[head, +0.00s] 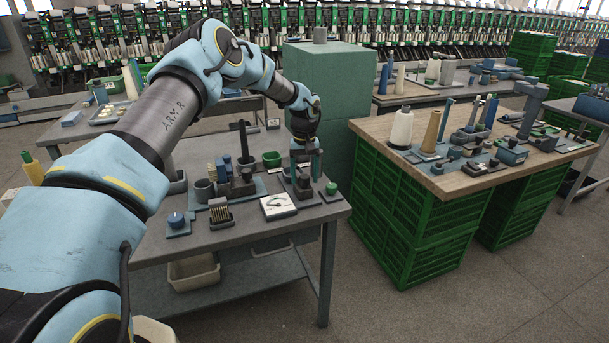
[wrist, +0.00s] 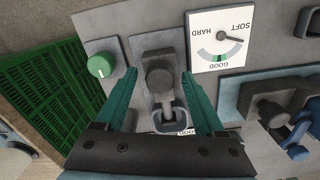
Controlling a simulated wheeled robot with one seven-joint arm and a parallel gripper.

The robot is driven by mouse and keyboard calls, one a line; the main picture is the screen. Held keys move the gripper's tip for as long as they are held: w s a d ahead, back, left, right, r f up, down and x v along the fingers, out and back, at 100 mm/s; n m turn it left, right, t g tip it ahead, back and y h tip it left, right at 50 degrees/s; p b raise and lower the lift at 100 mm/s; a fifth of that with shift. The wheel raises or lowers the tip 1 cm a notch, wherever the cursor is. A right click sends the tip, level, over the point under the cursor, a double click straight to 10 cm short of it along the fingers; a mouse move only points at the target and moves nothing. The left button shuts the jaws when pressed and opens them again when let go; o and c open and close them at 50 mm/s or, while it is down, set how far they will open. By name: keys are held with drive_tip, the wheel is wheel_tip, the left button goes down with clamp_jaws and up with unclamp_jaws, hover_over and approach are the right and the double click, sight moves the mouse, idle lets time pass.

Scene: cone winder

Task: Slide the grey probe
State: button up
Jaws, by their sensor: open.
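The grey probe (wrist: 160,82) is a dark round-ended piece on a grey mount in the wrist view. A grey loop-shaped part (wrist: 170,118) lies just below it in the picture. My gripper (wrist: 158,77) is open, with one green finger on each side of the probe. I cannot tell whether either finger touches it. In the head view my gripper (head: 304,165) is low over the right end of the near grey table (head: 240,238), and it partly hides the probe. A white dial card (wrist: 222,40) reading HARD, GOOD and SOFT is beside the probe; its needle points toward SOFT.
A green knob (wrist: 100,65) is close to the left finger. The dial card (head: 278,206) lies near the table's front edge. A wooden-topped bench (head: 385,127) is to the right.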

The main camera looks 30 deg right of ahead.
clamp_jaws()
idle(0.4)
idle(0.9)
